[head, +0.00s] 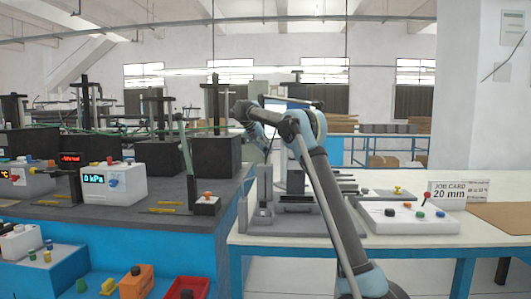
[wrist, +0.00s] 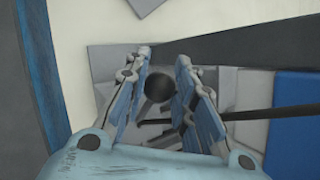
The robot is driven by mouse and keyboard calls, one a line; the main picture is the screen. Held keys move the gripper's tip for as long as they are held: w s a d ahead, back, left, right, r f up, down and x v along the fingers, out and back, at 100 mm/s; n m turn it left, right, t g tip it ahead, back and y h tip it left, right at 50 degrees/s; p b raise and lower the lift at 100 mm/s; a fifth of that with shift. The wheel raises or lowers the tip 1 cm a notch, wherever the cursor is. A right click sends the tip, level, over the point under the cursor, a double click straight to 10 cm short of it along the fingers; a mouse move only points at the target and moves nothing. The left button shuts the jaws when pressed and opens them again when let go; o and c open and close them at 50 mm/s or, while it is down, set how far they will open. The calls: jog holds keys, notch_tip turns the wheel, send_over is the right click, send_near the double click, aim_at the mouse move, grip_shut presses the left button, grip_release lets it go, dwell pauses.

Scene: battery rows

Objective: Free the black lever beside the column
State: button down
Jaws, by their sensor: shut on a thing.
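My gripper (wrist: 163,58) is in the wrist view with its two fingers on either side of a dark round knob (wrist: 158,84), shut on it. The knob appears to be the end of the black lever; the part below it is hidden. A thin black rod (wrist: 270,112) runs in from the right below it. In the head view my gripper (head: 243,112) is above the grey upright column (head: 265,186) at the left end of the white table; the lever is not clear there.
The white table (head: 330,243) carries a dark bar (head: 303,198), a control box (head: 408,217) and a job card (head: 450,192). A dark bench (head: 120,222) stands at left, with a tall thin lever (head: 184,150) near its edge. A narrow gap separates bench and table.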

jog(key=c, duration=1.3)
grip_release()
jog(key=shift+w+a+f, duration=0.1)
jog(key=shift+a+f, duration=0.05)
jog(key=v, duration=1.2)
